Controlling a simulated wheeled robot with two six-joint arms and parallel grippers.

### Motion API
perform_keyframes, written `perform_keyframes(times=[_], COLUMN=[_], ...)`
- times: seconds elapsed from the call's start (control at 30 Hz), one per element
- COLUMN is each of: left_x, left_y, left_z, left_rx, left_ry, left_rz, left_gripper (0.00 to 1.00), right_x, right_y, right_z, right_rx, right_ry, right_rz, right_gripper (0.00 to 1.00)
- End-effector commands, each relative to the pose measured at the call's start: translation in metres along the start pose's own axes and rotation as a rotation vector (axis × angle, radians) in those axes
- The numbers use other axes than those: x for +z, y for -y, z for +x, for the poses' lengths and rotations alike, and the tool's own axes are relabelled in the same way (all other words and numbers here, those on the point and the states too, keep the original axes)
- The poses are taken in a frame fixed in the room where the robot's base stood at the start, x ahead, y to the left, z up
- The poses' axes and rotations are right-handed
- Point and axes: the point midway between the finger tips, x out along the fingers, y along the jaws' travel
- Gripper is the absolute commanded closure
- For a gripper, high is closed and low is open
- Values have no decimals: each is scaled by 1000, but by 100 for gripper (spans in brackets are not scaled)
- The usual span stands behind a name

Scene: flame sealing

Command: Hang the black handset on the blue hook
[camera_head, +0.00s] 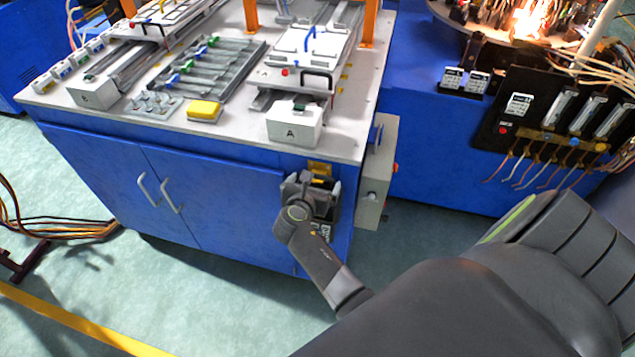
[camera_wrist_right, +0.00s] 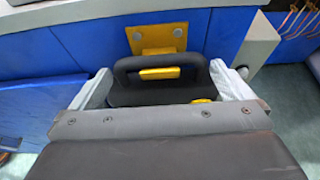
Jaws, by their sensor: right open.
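The black handset (camera_wrist_right: 160,82), with a raised black handle and yellow parts, sits between the fingers of my right gripper in the right wrist view. It is mostly hidden by the gripper in the head view. My right gripper (camera_wrist_right: 162,88) is open, with one pale finger on each side of the handset; it also shows in the head view (camera_head: 312,190), close to the cabinet front. A yellow plate (camera_wrist_right: 155,38) is fixed to the blue cabinet just behind the handset and shows in the head view (camera_head: 319,167). I cannot tell whether the handset hangs there. No blue hook is clearly visible. My left gripper is not in view.
The blue cabinet (camera_head: 215,205) has a pale top (camera_head: 235,137) with trays, a yellow block (camera_head: 204,110) and a white box marked A (camera_head: 294,125). A grey box (camera_head: 375,180) juts from its right side. Cables lie on the floor at left.

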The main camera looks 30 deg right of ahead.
Motion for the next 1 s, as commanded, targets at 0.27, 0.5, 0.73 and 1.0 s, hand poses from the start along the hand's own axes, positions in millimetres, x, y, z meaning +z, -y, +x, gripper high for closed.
perform_keyframes(times=[0.27, 0.5, 0.73, 1.0], left_x=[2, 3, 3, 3], left_y=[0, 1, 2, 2], left_z=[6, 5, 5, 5], left_rx=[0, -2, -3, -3], left_ry=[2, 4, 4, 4], left_rz=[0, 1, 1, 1], left_gripper=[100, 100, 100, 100], right_x=[-4, -3, -4, -4], right_y=[-2, -2, -2, -2], right_z=[-1, -1, -1, -1], right_rx=[-1, -1, 0, 0], right_ry=[0, 0, 0, 0], right_rz=[0, 0, 0, 0], right_gripper=[0, 8, 38, 59])
